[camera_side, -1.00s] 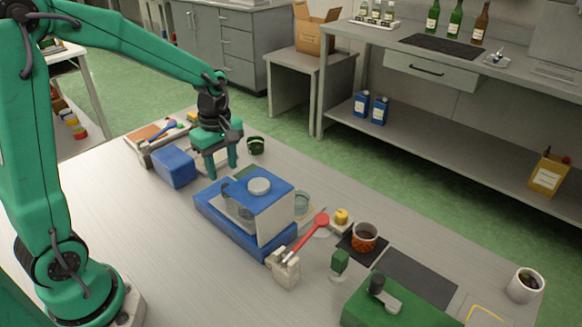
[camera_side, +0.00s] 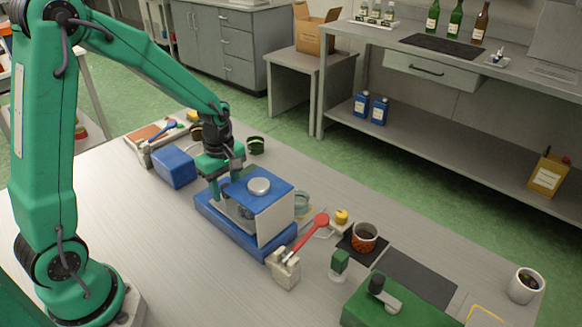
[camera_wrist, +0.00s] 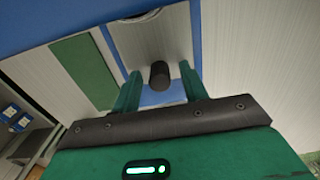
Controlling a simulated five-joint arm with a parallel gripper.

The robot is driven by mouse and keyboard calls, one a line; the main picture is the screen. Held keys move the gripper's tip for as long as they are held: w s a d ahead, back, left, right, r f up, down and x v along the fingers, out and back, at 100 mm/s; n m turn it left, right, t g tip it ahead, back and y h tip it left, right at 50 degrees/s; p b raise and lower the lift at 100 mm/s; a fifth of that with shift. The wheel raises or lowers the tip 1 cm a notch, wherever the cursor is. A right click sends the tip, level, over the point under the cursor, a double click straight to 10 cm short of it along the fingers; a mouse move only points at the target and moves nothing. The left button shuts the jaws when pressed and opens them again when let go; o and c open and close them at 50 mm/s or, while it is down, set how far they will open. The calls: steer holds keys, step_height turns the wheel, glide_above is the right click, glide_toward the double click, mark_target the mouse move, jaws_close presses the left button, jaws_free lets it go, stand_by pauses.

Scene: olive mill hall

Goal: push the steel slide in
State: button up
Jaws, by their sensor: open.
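The blue-framed device (camera_side: 222,222) stands on the bench in the side view, with a pale front panel and a round disc on top. In the wrist view the steel slide (camera_wrist: 140,45) is a pale grey plate beside blue framing, with a dark round knob (camera_wrist: 160,76) at its near end. My gripper (camera_side: 227,182) is at the device's left end. In the wrist view my gripper (camera_wrist: 159,72) is open, with one green finger on each side of the knob. Gaps show on both sides of it. In the side view, my fingers and the frame partly hide the slide.
A blue block (camera_side: 174,166) lies left of the device, with a tray of tools behind it. A dark green cup (camera_side: 256,145) stands behind. A red spoon (camera_side: 312,232) on a pale holder (camera_side: 283,268) is at the right.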

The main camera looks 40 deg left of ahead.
steer(key=c, duration=0.8)
steer(key=shift+d, duration=1.65)
steer(key=o, duration=0.7)
steer(key=shift+r, duration=0.1)
steer(key=shift+r, duration=3.95)
